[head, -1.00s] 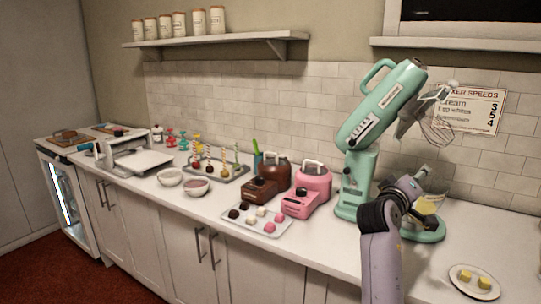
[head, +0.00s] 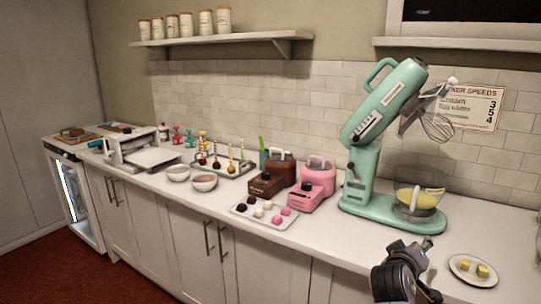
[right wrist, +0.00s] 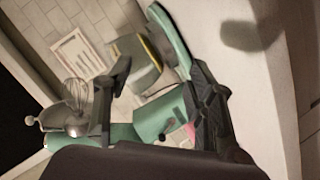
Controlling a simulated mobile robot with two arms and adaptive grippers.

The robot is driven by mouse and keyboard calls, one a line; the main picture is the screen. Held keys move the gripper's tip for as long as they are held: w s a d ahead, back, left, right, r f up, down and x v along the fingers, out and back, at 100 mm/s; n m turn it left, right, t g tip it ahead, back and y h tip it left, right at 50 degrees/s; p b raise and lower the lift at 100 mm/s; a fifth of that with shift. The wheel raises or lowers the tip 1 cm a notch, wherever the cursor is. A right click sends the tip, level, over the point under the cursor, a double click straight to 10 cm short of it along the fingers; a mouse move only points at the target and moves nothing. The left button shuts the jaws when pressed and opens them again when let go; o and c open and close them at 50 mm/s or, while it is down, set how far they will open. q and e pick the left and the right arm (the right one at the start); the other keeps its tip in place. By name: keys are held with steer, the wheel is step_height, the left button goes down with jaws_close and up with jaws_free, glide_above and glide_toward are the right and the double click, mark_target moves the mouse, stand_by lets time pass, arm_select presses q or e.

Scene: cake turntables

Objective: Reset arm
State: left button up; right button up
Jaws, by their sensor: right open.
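My right gripper (head: 415,249) is low in the head view, in front of the mixer and near the counter's front edge. Its two fingers are apart with nothing between them, as the right wrist view (right wrist: 162,78) also shows. The teal stand mixer (head: 361,180) has its head tilted up, with a wire whisk (head: 437,127) hanging from it. A clear bowl (head: 430,199) with yellow contents stands on the mixer base, clear of my gripper. The whisk (right wrist: 76,92) and bowl (right wrist: 136,62) also show in the right wrist view. My left gripper is not in view.
A small plate (head: 473,271) with yellow cubes is right of my gripper. Left of the mixer are a pink melting pot (head: 307,197), a brown one (head: 268,183) and a tray of coated balls (head: 240,211). The counter is bare between mixer and plate.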

steer(key=s+a+f+g+y, duration=0.3)
steer(key=s+a+f+y, duration=0.1)
steer(key=s+f, duration=1.1)
steer(key=s+a+f+g+y, duration=0.2)
steer(key=s+a+f, duration=0.15)
steer(key=s, duration=0.45)
steer(key=s+a+f+g+y, duration=0.1)
steer(key=s+a+f+y, duration=0.1)
steer(key=s+a, duration=0.35)
steer(key=s+a+f+g+y, duration=0.2)
steer(key=s+f, duration=0.1)
steer(key=s, duration=0.6)
step_height(320, 180, down, 24)
steer(key=g, duration=0.1)
steer(key=s+d+f+g, duration=0.1)
steer(key=s+d+f, duration=0.2)
steer(key=s+f, duration=1.5)
steer(key=shift+s+d+f+n, duration=0.15)
steer(key=shift+s+f+n, duration=0.05)
steer(key=shift+n, duration=0.1)
